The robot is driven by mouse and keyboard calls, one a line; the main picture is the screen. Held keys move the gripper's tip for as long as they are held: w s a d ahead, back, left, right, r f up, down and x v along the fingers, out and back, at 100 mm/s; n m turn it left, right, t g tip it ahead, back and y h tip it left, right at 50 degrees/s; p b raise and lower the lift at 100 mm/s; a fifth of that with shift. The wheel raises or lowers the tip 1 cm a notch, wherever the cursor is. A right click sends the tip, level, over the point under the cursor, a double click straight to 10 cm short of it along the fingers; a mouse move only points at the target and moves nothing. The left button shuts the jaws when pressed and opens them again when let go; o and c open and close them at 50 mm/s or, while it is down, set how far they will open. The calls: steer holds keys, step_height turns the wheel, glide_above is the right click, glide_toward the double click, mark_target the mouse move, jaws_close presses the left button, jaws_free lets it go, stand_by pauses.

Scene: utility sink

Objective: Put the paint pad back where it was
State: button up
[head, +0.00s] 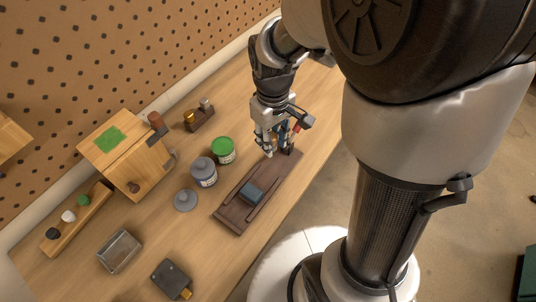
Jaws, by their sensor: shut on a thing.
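My gripper (276,146) points down over the far end of a long dark wooden tray (229,219). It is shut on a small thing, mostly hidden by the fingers. Bits of blue and red show beside the fingers, but I cannot tell which belong to the held thing or whether it is the paint pad. A blue-grey block (251,193) lies on the tray, nearer its front end. A flat green square (110,140) lies on top of a wooden box (140,173); I cannot tell whether it is a pad or a painted patch.
A green-topped can (223,151), an open grey can (204,172) and a grey lid (186,200) stand left of the tray. A small holder (199,119) is behind. A clear container (119,251), dark box (171,279) and jar rack (76,219) are at left.

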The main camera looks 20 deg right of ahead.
step_height(320, 180, down, 16)
steer(key=b, duration=0.5)
steer(key=shift+r, duration=0.15)
steer(key=o, duration=1)
step_height(320, 180, up, 12)
steer(key=p, duration=0.4)
steer(key=s+r+m+t, duration=0.4)
steer(key=s+r, duration=1)
steer(key=r, duration=0.2)
steer(key=shift+s+r+t, duration=0.3)
steer(key=shift+s+r, duration=0.05)
steer(key=shift+r, duration=0.05)
